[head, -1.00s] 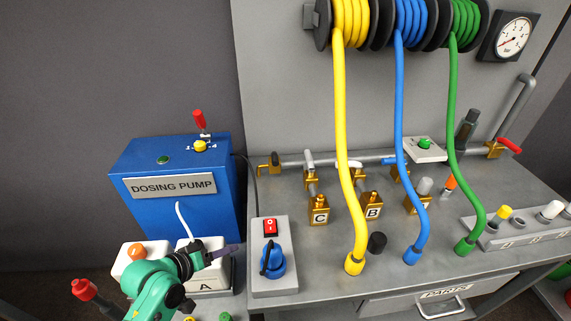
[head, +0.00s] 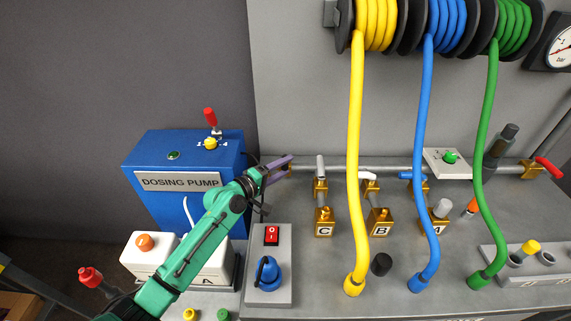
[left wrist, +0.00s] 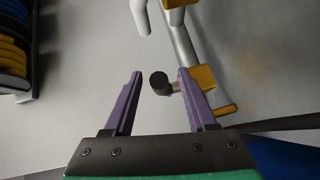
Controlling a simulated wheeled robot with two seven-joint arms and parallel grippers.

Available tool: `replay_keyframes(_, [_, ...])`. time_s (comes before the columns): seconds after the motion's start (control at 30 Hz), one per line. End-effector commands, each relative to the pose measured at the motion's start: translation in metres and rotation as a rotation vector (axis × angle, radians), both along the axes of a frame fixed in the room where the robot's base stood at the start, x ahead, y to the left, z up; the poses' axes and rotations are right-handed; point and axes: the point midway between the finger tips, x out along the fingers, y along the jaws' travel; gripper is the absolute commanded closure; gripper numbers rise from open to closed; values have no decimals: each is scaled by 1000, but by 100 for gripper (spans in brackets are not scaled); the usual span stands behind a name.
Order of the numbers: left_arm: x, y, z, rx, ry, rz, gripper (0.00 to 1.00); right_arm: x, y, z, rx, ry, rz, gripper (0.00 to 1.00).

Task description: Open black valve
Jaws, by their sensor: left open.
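The black valve shows in the left wrist view as a short black-ended handle (left wrist: 159,81) on a brass fitting (left wrist: 203,78) at the pipe's end. My left gripper (head: 284,166) is open at the left end of the grey pipe in the head view. Its purple fingers mostly cover the valve there. In the left wrist view, the black handle end appears between the two spread fingertips (left wrist: 160,72); I see no contact. My right gripper is not in view.
Grey-handled valve C (head: 323,225), white-handled valve B (head: 379,222) and valve A (head: 434,224) stand right of my gripper. The blue dosing pump (head: 180,205) is at left. Yellow (head: 356,150), blue (head: 423,150) and green (head: 482,160) hoses hang over the bench.

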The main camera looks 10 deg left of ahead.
Motion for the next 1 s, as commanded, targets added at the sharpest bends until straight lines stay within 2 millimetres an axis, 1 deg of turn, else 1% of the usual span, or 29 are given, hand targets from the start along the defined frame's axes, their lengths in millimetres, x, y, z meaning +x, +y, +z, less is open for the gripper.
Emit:
replay_keyframes(0.03, [5, -3, 0, 0, -1, 0, 43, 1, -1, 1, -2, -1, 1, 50])
replay_keyframes(0.1, [7, -5, -1, 2, -1, -1, 43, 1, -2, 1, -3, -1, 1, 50])
replay_keyframes(0.3, [8, -6, -2, 2, 0, -1, 43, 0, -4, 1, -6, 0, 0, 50])
replay_keyframes(0.33, [8, -6, -2, 2, 0, 0, 47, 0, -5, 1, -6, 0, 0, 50])
replay_keyframes(0.37, [8, -5, -2, 2, 0, 0, 58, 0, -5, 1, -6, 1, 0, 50])
replay_keyframes(0.4, [8, -5, -2, 2, 0, 0, 74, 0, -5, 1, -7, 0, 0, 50])
replay_keyframes(0.47, [7, -5, -2, 2, 0, 0, 97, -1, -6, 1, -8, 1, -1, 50])
replay_keyframes(0.5, [7, -5, -2, 2, 0, 0, 100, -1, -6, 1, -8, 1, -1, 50])
replay_keyframes(1.0, [7, -5, -2, 3, 1, 0, 100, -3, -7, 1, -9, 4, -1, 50])
